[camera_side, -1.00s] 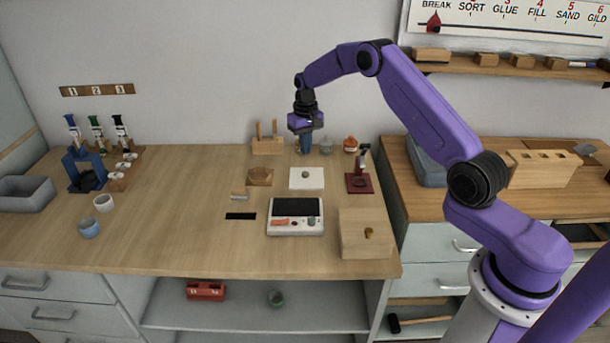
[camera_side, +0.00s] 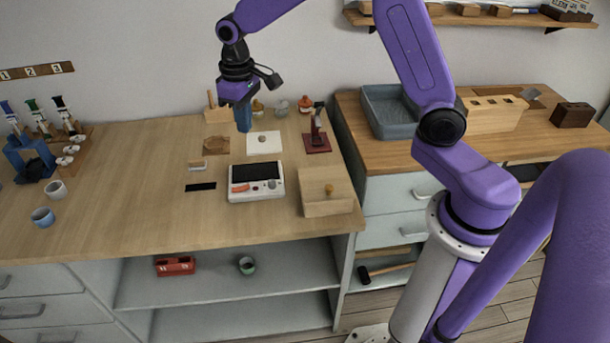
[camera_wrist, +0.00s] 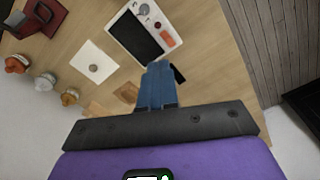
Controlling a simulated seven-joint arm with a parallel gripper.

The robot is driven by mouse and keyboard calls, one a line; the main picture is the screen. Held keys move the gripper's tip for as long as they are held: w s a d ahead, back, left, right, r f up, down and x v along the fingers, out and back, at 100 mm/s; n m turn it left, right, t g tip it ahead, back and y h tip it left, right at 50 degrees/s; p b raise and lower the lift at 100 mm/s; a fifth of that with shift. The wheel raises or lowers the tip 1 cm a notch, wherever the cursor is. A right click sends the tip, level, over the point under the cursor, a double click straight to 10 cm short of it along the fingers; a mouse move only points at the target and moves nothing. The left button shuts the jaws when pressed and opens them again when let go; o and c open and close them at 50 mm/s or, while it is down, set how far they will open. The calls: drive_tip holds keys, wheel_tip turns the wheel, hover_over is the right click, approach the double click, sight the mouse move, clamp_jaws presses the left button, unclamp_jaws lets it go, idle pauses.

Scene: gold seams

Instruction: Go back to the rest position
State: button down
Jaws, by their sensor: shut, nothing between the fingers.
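My gripper (camera_side: 243,117) hangs pointing down above the back of the wooden workbench (camera_side: 130,190) in the side view. Its blue fingers are together with nothing between them. In the wrist view the shut blue fingers (camera_wrist: 157,85) show at the middle, with bare wood and a wooden hexagonal piece beneath. The gripper looks clear of the bench top. My arm reaches in from the right, with its elbow out of the top of the picture.
Below are a white sheet (camera_side: 264,142) with a small lump, a device with a dark screen (camera_side: 257,172), a wooden block with a knob (camera_side: 325,192) and a red stand (camera_side: 317,141). Small jars (camera_side: 281,108) stand by the wall. A grey tray (camera_side: 388,112) sits on the right counter.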

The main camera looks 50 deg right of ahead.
drive_tip(key=s+a+r+n, duration=0.3)
drive_tip(key=s, duration=0.7)
drive_tip(key=s+d+n, duration=0.2)
drive_tip(key=s+n, duration=0.1)
drive_tip(key=s, duration=0.8)
drive_tip(key=s+d+n, duration=0.3)
drive_tip(key=s, duration=0.8)
drive_tip(key=shift+s+d, duration=0.2)
drive_tip(key=shift+s, duration=0.15)
